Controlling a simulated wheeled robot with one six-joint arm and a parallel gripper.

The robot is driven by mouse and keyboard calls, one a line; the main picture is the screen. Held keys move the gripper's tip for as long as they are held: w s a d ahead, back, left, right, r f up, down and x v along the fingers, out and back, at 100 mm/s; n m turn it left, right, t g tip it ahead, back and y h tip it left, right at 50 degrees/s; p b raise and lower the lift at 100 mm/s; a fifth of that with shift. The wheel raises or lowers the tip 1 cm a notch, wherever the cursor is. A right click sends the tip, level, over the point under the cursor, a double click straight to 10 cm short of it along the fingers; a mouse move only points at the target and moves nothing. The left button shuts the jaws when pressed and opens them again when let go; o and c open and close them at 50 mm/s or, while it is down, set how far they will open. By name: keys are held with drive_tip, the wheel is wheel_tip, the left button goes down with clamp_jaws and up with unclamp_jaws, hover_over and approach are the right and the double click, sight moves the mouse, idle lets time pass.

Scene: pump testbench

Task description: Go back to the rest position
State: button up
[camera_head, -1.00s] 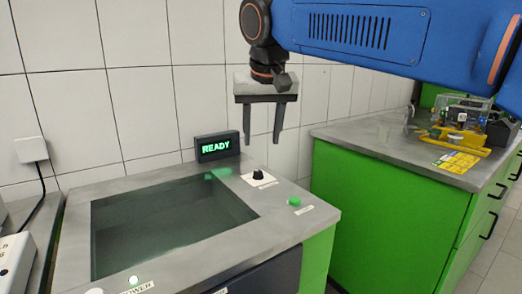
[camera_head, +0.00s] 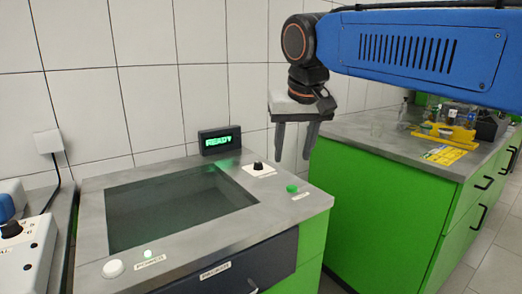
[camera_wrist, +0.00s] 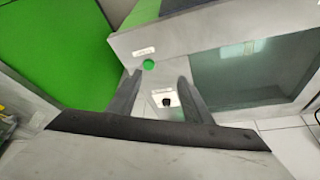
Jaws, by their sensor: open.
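My gripper (camera_head: 293,157) hangs fingers down above the right side of the testbench in the head view. Its two fingers are apart with nothing between them. In the wrist view, my gripper (camera_wrist: 158,82) frames the black knob (camera_wrist: 166,102) on its white plate, with the green button (camera_wrist: 148,65) just beyond the fingertips. The testbench (camera_head: 100,240) has a sunken basin (camera_head: 180,208) with a greenish, glassy look. Its display (camera_head: 219,141) reads READY in green.
A green cabinet with a grey worktop (camera_head: 385,150) stands at right, carrying a yellow rack (camera_head: 445,137) and glassware. A white device with a black knob (camera_head: 20,240) is at the left edge. A tiled wall runs behind. A white button (camera_head: 113,268) and lit indicator (camera_head: 148,254) sit at the bench front.

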drive_tip(key=s+d+f, duration=1)
drive_tip(key=f, duration=0.3)
drive_tip(key=s+d+f+m, duration=0.1)
drive_tip(key=s+d+f, duration=0.9)
drive_tip(key=f, duration=0.3)
drive_tip(key=shift+s+d+f+m+h, duration=0.2)
drive_tip(key=shift+s+d+m+h, duration=0.15)
drive_tip(key=shift+d, duration=0.35)
